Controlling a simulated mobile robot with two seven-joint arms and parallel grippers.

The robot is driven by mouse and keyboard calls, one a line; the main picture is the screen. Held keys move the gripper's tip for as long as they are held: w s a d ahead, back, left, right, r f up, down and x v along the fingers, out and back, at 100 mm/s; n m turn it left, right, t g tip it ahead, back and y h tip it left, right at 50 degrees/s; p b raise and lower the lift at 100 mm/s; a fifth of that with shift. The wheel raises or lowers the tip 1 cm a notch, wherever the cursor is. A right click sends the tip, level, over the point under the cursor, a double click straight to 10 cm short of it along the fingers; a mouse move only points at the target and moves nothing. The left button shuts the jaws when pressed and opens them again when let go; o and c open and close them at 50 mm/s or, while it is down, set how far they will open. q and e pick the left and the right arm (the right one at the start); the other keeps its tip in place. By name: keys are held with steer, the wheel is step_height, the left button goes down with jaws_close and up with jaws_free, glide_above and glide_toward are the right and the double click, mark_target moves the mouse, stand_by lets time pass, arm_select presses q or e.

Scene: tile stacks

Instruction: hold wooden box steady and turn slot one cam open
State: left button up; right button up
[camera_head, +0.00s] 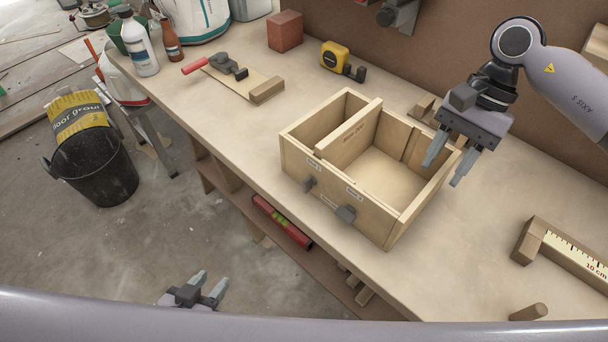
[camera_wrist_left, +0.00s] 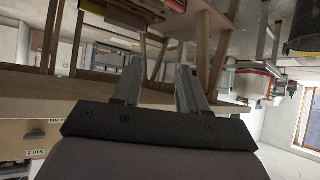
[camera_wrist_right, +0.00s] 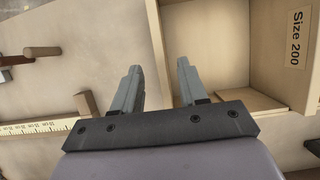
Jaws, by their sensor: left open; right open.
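The wooden box (camera_head: 390,234) stands open-topped on the workbench, with a divider board (camera_head: 348,133) across it. Its front wall carries two small dark cams, a left cam (camera_head: 309,184) and a right cam (camera_head: 346,214), each near a small white label. My right gripper (camera_head: 450,166) is open and empty, above the box's right rear edge. In the right wrist view the box wall (camera_wrist_right: 156,45) shows beyond its open fingers, and a "Size 200" label shows inside. My left gripper (camera_head: 213,285) is open and empty, low in front of the bench, away from the box.
On the workbench (camera_head: 240,135) are a yellow tape measure (camera_head: 336,56), a red brick (camera_head: 285,31), a red-handled tool (camera_head: 210,64) on a board and bottles at the back left. A measuring stop (camera_head: 570,250) lies right. A red level (camera_head: 282,221) is on the shelf below.

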mark_target(425, 195)
arm_select(q)
steer(key=w+d+r+n+h, duration=0.1)
steer(key=w+d+r+h, duration=0.3)
steer(key=d+r+h, duration=0.3)
steer(key=w+d+r+n+h, duration=0.1)
steer(key=w+d+r+h, duration=0.3)
steer(key=d+r, duration=0.35)
arm_select(e)
steer(key=shift+f, duration=0.1)
arm_select(q)
steer(key=w+a+n+g+h, duration=0.1)
steer(key=a+n+h, duration=0.1)
steer(key=a+n, duration=0.3)
steer(key=shift+a+r+g, duration=0.4)
steer(key=shift+a+r, duration=0.05)
steer(key=shift+a, duration=0.3)
arm_select(e)
steer(key=shift+x, duration=3.5)
